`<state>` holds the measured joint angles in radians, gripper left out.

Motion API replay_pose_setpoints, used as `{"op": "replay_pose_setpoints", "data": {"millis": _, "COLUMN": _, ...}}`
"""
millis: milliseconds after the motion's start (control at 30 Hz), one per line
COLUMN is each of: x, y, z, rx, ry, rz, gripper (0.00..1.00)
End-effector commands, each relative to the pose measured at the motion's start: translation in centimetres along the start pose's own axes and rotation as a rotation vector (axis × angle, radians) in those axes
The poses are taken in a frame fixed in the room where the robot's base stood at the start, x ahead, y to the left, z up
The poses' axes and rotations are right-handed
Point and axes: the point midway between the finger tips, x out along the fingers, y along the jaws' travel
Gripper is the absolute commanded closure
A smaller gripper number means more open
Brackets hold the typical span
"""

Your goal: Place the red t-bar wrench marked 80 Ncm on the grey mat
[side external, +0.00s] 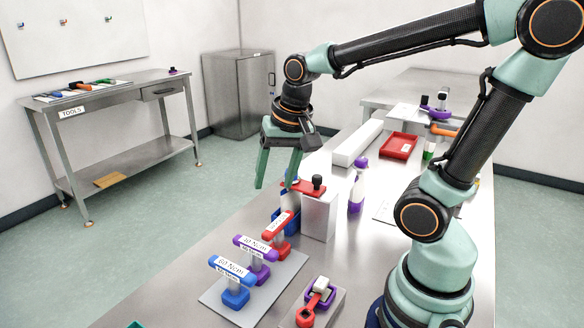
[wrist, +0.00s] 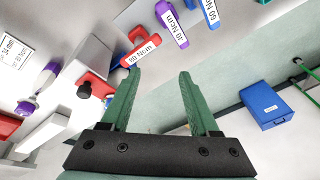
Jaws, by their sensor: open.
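The red t-bar wrench (side external: 281,226) stands upright by the far end of the grey mat (side external: 272,297), with its bar on top; I cannot tell if its base is fully on the mat. In the wrist view its red bar (wrist: 126,62) carries a white label whose first digit is hard to read, followed by "0 Ncm". My gripper (side external: 277,182) is open and empty, pointing down above and behind this wrench. In the wrist view the fingertips (wrist: 160,75) are apart, just below the wrench's label, with nothing between them.
A purple wrench (side external: 258,246) and a blue wrench (side external: 233,270) stand on the mat. A white box (side external: 319,217) with a red bar and black knob stands close beside my gripper. A red tool in a holder (side external: 310,308) is at the front. The table edge runs along the left.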

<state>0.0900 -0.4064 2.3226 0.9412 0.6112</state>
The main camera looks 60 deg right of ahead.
Motion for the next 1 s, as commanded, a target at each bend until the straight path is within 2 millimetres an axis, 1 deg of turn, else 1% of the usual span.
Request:
{"op": "replay_pose_setpoints", "data": {"millis": 33, "x": -0.9, "y": -0.3, "z": 0.7, "rx": -0.130, "ry": 0.038, "rz": -0.031, "gripper": 0.39}}
{"op": "replay_pose_setpoints", "data": {"millis": 133, "x": -2.1, "y": -0.6, "z": 1.8, "rx": -0.370, "ry": 0.099, "rz": -0.067, "gripper": 0.39}}
{"op": "replay_pose_setpoints", "data": {"millis": 200, "x": -2.6, "y": -0.8, "z": 2.4, "rx": -0.499, "ry": 0.136, "rz": -0.083, "gripper": 0.39}}
{"op": "replay_pose_setpoints", "data": {"millis": 333, "x": -3.1, "y": -0.9, "z": 3.0, "rx": -0.648, "ry": 0.180, "rz": -0.096, "gripper": 0.39}}
{"op": "replay_pose_setpoints", "data": {"millis": 500, "x": -3.2, "y": -0.9, "z": 3.2, "rx": -0.698, "ry": 0.192, "rz": -0.097, "gripper": 0.39}}
{"op": "replay_pose_setpoints", "data": {"millis": 1000, "x": -3.2, "y": -0.9, "z": 3.2, "rx": -0.694, "ry": 0.191, "rz": -0.097, "gripper": 0.39}}
